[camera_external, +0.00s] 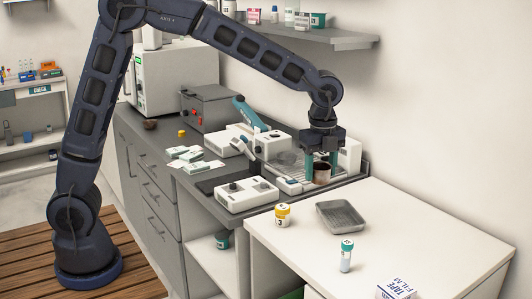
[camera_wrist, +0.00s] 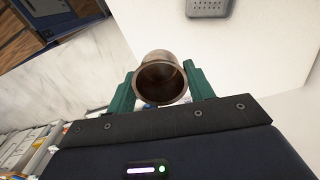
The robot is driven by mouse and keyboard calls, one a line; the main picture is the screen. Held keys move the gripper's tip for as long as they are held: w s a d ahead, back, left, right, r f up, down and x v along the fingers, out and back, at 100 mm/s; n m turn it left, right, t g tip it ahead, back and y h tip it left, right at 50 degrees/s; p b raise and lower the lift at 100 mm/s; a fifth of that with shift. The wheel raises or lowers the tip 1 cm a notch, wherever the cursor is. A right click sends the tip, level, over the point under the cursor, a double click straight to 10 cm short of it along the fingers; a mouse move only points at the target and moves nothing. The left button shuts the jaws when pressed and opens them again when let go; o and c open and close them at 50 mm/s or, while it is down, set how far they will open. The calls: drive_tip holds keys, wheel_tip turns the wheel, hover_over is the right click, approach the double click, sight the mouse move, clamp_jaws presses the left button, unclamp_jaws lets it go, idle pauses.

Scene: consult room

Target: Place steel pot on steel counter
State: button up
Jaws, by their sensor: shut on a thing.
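The steel pot (camera_external: 321,174), a small round brownish metal cup, is between the green fingers of my gripper (camera_external: 321,165). My gripper is shut on it and points down. In the wrist view the pot (camera_wrist: 160,80) shows its open mouth and empty-looking inside, with one finger on each side. The grey counter (camera_external: 160,148) runs along the wall on top of dark drawers. The pot is over or at the right end of this counter, near the white devices. I cannot tell whether its base touches the surface.
A white device with knobs (camera_external: 247,195) and other lab equipment crowd the grey counter beside the pot. A white table (camera_external: 400,235) in front holds a grey tray (camera_external: 341,216), a yellow jar (camera_external: 282,215) and a teal-capped vial (camera_external: 346,256). A wall shelf (camera_external: 345,40) hangs above.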

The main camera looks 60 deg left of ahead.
drive_tip(key=w+a+n, duration=0.2)
drive_tip(key=w+a, duration=0.3)
drive_tip(key=a, duration=0.6)
drive_tip(key=w+a+n, duration=0.3)
drive_tip(key=w+a, duration=0.2)
drive_tip(key=a, duration=0.6)
drive_tip(key=w+a+n, duration=0.2)
drive_tip(key=w+a, duration=0.4)
drive_tip(key=a, duration=0.6)
drive_tip(key=a+n, duration=0.3)
drive_tip(key=a, duration=1.2)
drive_tip(key=s+a+n, duration=0.2)
drive_tip(key=s+a, duration=0.1)
drive_tip(key=a, duration=0.9)
drive_tip(key=s+a+n, duration=0.3)
drive_tip(key=a, duration=0.9)
drive_tip(key=s+a+n, duration=0.2)
drive_tip(key=s+a, duration=0.6)
drive_tip(key=a, duration=0.5)
drive_tip(key=s+a+n, duration=0.3)
drive_tip(key=s+a, duration=0.5)
drive_tip(key=a, duration=0.4)
wheel_tip(320, 180, down, 20)
drive_tip(key=shift+s+a+r, duration=0.1)
